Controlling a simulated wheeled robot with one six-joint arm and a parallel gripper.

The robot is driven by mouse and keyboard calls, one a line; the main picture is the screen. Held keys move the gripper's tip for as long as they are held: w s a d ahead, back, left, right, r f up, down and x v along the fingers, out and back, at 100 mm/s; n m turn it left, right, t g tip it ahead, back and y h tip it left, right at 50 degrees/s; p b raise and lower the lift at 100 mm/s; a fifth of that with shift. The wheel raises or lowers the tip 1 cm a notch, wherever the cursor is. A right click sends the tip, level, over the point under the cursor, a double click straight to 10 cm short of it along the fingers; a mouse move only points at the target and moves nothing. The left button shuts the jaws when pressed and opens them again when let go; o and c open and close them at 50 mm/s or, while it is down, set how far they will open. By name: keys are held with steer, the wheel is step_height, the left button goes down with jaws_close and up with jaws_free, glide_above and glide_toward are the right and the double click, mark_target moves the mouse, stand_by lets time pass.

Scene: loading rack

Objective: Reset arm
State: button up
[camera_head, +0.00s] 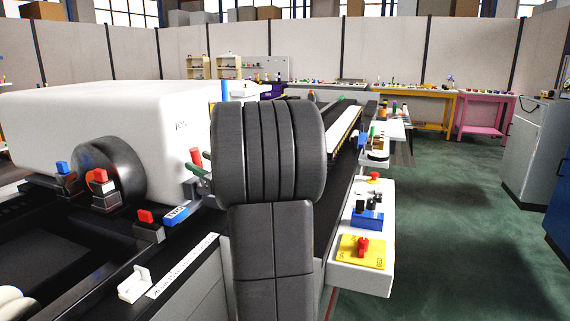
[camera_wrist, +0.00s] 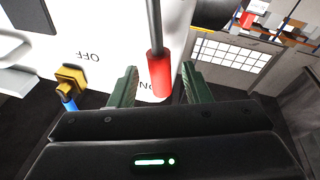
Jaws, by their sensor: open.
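My gripper (camera_wrist: 155,88) is open in the wrist view, with its two green fingers apart. A red-tipped lever (camera_wrist: 160,75) on a dark rod hangs between and beyond the fingers. I cannot tell if they touch it. The white panel (camera_wrist: 110,30) behind it bears the letters OFF and ON, upside down. In the head view my dark arm fills the middle and hides most of what lies behind it.
A large white machine housing (camera_head: 90,115) stands at left. A control box (camera_head: 345,275) with a yellow switch plate (camera_head: 361,252) and a blue block (camera_head: 367,219) is right of my arm. Yellow (camera_head: 432,95) and pink (camera_head: 486,115) tables stand behind. The green floor at right is clear.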

steer(key=x, duration=0.1)
steer(key=p+x, duration=0.1)
steer(key=x, duration=0.1)
steer(key=shift+d+r, duration=0.15)
steer(key=shift+r, duration=0.05)
steer(key=shift+w+d+m+p, duration=0.25)
steer(key=shift+w+m+p, duration=0.05)
steer(key=shift+m+p, duration=0.3)
steer(key=shift+w+f, duration=0.1)
steer(key=shift+f, duration=0.1)
steer(key=shift+d, duration=0.1)
